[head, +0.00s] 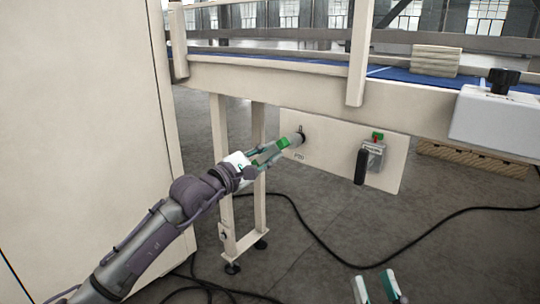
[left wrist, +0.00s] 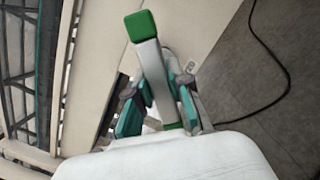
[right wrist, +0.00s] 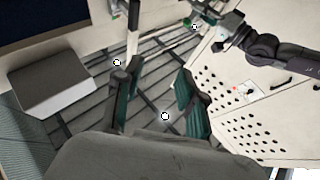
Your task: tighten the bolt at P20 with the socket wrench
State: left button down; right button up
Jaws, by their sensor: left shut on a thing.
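My left gripper (head: 268,155) is shut on the socket wrench (head: 293,141), which has a grey body and green bands. In the head view its far end is at the upper left of the cream panel, just above the P20 label (head: 300,156). The bolt is not clearly visible there, and I cannot tell whether the socket is seated on it. In the left wrist view, the wrench (left wrist: 152,70) lies between the fingers, with a green end pointing up. My right gripper (head: 378,288) is open and empty at the bottom of the head view, away from the panel.
The panel (head: 330,160) hangs below the conveyor frame (head: 290,85). A black-handled device (head: 368,160) is on its right part. A tall cream cabinet (head: 80,120) stands left. A black cable (head: 330,250) lies on the floor.

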pick_arm(q)
jog(key=shift+m+b, duration=0.35)
jog(key=shift+m, duration=0.25)
jog(key=shift+m+b, duration=0.35)
jog(key=shift+m, duration=0.35)
pick_arm(e)
jog(key=shift+s+d+r+t+y, duration=0.15)
jog(key=shift+s+r+t, duration=0.4)
jog(key=shift+r+t, duration=0.2)
jog(key=shift+s+d+r+t+y, duration=0.2)
jog(key=shift+s+r+t, duration=0.45)
jog(key=shift+r, duration=0.2)
jog(key=shift+s+d+r+t+y, duration=0.15)
jog(key=shift+s+r+t, duration=0.35)
jog(key=shift+r+t, duration=0.25)
pick_arm(q)
jog(key=shift+a, duration=0.1)
jog(key=shift+v, duration=1.3)
jog(key=shift+s+a+r, duration=0.1)
jog(key=shift+s+a, duration=0.15)
jog(key=shift+s, duration=0.3)
jog(key=shift+s+a+r, duration=0.1)
jog(key=shift+s+a, duration=0.15)
jog(key=shift+s, duration=0.3)
pick_arm(e)
jog(key=shift+w, duration=0.1)
